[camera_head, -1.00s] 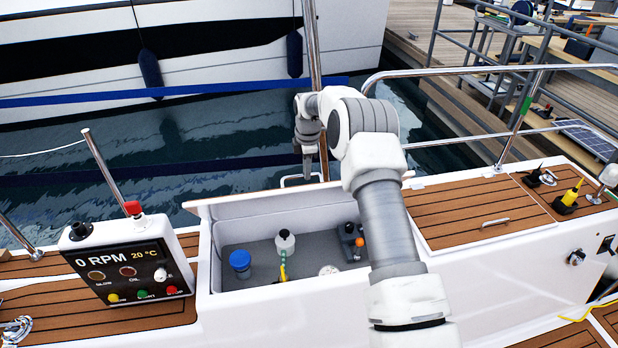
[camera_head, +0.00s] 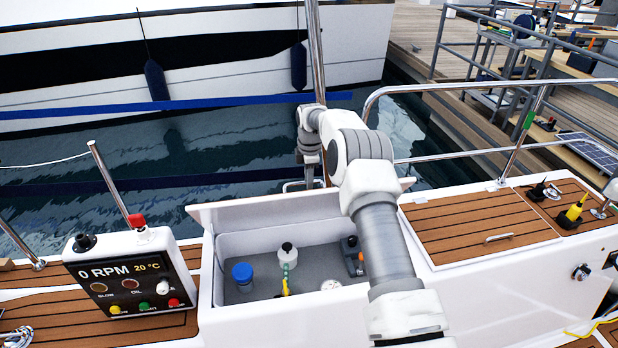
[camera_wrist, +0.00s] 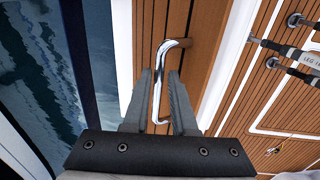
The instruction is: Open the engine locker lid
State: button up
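The engine locker (camera_head: 262,298) stands open in the middle of the head view, with its grey inside showing. Its white lid (camera_head: 240,213) is raised along the far side, its white inner face towards me. My arm covers the right end of the locker and lid. My gripper (camera_head: 308,180) hangs on the far side of the lid's top edge, beside a silver handle (camera_head: 291,186). In the wrist view, the two fingers (camera_wrist: 161,75) straddle the handle (camera_wrist: 158,95) on a teak face. A gap shows between the bar and the right finger, so the gripper looks open.
A control box (camera_head: 132,280) stands left of the locker. Inside it are a blue cap (camera_head: 242,273), a white bottle (camera_head: 287,256) and smaller fittings. A closed teak hatch (camera_head: 475,225) lies to the right. Metal rails (camera_head: 440,86) and a post (camera_head: 316,50) rise behind, near the water.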

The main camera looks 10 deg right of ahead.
jog(key=shift+o, duration=1.1)
jog(key=shift+w, duration=0.1)
notch_tip(320, 180, up, 18)
jog(key=s+p, duration=0.1)
jog(key=s, duration=0.1)
jog(key=shift+f, duration=0.15)
